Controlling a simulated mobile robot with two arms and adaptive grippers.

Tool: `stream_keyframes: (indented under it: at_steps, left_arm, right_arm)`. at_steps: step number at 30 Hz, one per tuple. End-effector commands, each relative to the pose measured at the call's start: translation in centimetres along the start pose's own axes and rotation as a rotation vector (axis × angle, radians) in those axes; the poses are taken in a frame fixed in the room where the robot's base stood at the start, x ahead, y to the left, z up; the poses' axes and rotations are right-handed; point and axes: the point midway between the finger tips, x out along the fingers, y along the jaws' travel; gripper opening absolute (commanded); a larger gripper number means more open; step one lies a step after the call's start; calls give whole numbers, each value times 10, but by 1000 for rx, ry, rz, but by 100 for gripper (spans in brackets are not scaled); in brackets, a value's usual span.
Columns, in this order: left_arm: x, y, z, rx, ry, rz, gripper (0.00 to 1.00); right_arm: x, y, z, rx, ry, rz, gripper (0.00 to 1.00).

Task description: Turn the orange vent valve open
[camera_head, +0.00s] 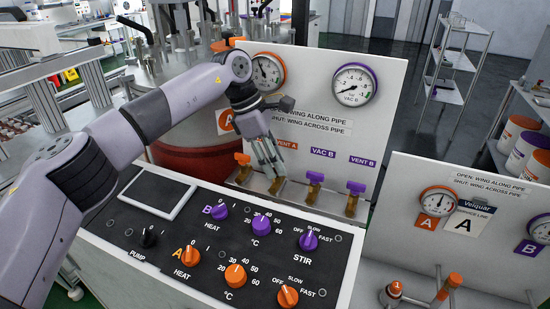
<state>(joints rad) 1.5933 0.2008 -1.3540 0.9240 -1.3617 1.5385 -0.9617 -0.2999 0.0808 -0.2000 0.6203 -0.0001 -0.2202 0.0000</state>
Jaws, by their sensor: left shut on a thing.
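My left gripper (275,170) reaches down from above at the panel under the VENT A label (284,146). It is shut on the orange vent valve, whose brass body (277,186) shows below the fingers. The fingers hide most of its wing, so I cannot tell which way the wing points. A second orange valve (242,158) stands just left of the gripper, its wing across its pipe. My right gripper is not in view.
The purple VAC B valve (314,177) and purple VENT B valve (356,187) stand to the right with wings across. A control panel with orange and purple knobs (308,241) lies in front. Two gauges (353,85) sit on the upright panel (390,125).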

Motion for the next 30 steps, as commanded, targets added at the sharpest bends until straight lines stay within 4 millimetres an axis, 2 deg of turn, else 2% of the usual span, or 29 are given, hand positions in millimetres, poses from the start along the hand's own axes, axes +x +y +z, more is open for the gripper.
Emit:
stream_keyframes:
  at_steps: [8,9,17,26,30]
  left_arm:
    - [-2,1,0,0,-1,5,6]
    - [-2,1,0,0,-1,5,36]
    - [-1,0,0,0,0,3,53]
    - [-1,0,0,0,0,2,54]
    - [-12,1,0,-1,1,3,54]
  right_arm:
    - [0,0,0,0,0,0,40]
    - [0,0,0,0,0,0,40]
    - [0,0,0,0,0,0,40]
    - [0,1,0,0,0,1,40]
    - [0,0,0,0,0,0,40]
